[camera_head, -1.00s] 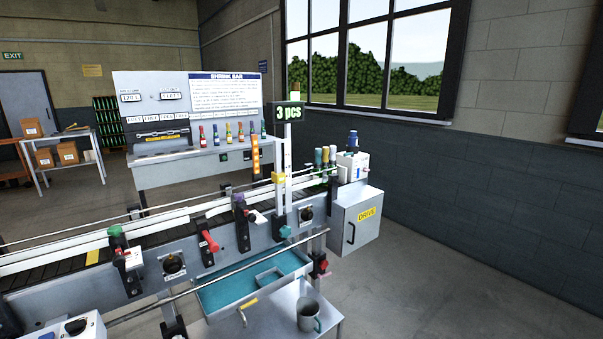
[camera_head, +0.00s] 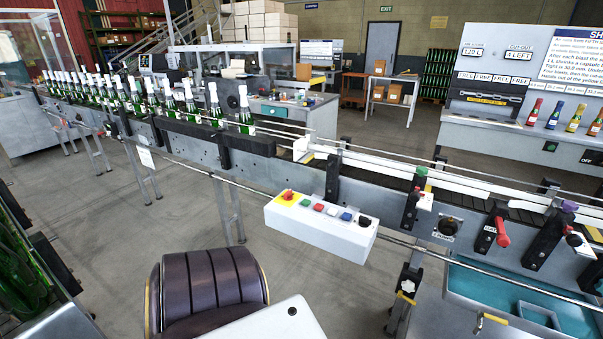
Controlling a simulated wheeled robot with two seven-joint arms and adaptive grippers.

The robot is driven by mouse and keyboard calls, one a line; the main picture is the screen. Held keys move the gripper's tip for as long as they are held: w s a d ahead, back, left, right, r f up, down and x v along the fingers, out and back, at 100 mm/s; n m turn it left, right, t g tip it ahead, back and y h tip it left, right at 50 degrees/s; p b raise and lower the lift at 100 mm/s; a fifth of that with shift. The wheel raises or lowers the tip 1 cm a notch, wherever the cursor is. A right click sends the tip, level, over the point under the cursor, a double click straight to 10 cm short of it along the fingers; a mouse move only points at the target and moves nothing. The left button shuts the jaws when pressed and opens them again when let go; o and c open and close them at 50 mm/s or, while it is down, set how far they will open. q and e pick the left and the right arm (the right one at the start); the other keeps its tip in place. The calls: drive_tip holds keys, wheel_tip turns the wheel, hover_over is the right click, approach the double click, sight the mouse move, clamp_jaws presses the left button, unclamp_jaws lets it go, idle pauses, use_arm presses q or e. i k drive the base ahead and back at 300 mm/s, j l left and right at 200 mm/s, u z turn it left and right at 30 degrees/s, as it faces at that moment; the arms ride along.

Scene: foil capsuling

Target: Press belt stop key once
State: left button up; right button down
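A white control box (camera_head: 320,235) is fixed at the front of the conveyor line, near the middle of the view. Its top carries a red mushroom button on a yellow plate (camera_head: 287,196), a green key (camera_head: 304,203), a red key (camera_head: 318,208), a white key (camera_head: 332,211), a blue key (camera_head: 346,216) and a black knob (camera_head: 365,221). Labels are too small to read, so I cannot tell for sure which key stops the belt. The conveyor belt (camera_head: 400,182) runs behind the box. Neither of my grippers is in view, and nothing touches the box.
Green bottles with white tops (camera_head: 214,102) stand in a row along the line to the left. A dark padded seat (camera_head: 205,285) stands in front of the box. A metal guide rail (camera_head: 440,248) runs past the box. A teal-lined tray (camera_head: 500,290) lies at lower right.

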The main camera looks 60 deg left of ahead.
sight(318, 206)
drive_tip(key=u, duration=1.85)
